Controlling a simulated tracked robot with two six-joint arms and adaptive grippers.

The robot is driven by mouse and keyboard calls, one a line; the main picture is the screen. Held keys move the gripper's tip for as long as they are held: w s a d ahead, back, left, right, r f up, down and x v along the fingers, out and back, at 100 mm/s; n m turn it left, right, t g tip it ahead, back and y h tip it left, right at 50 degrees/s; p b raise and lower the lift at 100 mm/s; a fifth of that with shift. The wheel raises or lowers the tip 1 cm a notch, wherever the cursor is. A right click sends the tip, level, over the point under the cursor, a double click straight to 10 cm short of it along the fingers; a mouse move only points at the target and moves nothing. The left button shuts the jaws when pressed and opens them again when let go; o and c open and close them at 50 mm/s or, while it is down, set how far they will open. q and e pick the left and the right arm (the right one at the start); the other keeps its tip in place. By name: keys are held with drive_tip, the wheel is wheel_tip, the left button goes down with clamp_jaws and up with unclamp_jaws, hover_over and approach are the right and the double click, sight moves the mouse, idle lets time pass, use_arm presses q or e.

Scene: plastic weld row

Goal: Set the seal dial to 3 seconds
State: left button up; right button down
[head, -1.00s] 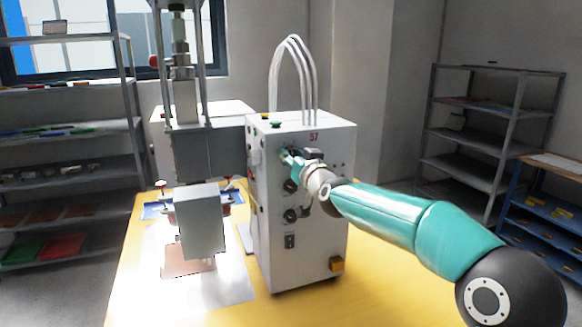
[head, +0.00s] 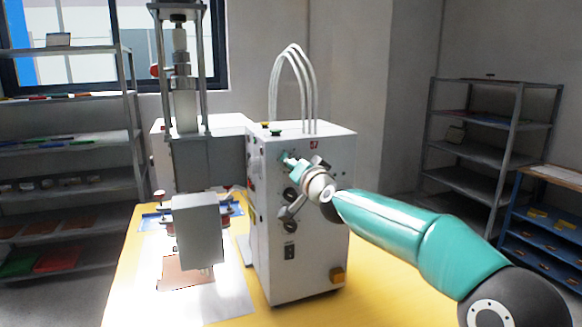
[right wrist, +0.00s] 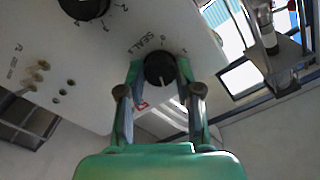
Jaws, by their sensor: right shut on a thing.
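The seal dial (right wrist: 159,68) is a round black knob on the white control box, next to the printed word SEAL in the right wrist view. A pale pointer line on it points toward my gripper's palm. My right gripper (right wrist: 158,76) is shut on the dial, one finger on each side. In the head view my right gripper (head: 287,160) is at the upper front of the control box (head: 310,235) and hides the dial. My left gripper is not in view.
Another black dial (right wrist: 84,6) is at the wrist view's top edge. Below my gripper in the head view are a dial (head: 290,193) and a black switch (head: 289,251). The yellow table (head: 375,275) is clear at right.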

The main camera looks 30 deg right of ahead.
drive_tip(key=shift+w+a+f, duration=0.1)
drive_tip(key=shift+f, duration=0.2)
drive_tip(key=c, duration=0.8)
unclamp_jaws()
drive_tip(key=shift+w, duration=0.1)
drive_tip(key=shift+r, duration=0.15)
drive_tip(key=shift+s, duration=0.2)
drive_tip(key=v, duration=1.1)
drive_tip(key=shift+s, duration=0.4)
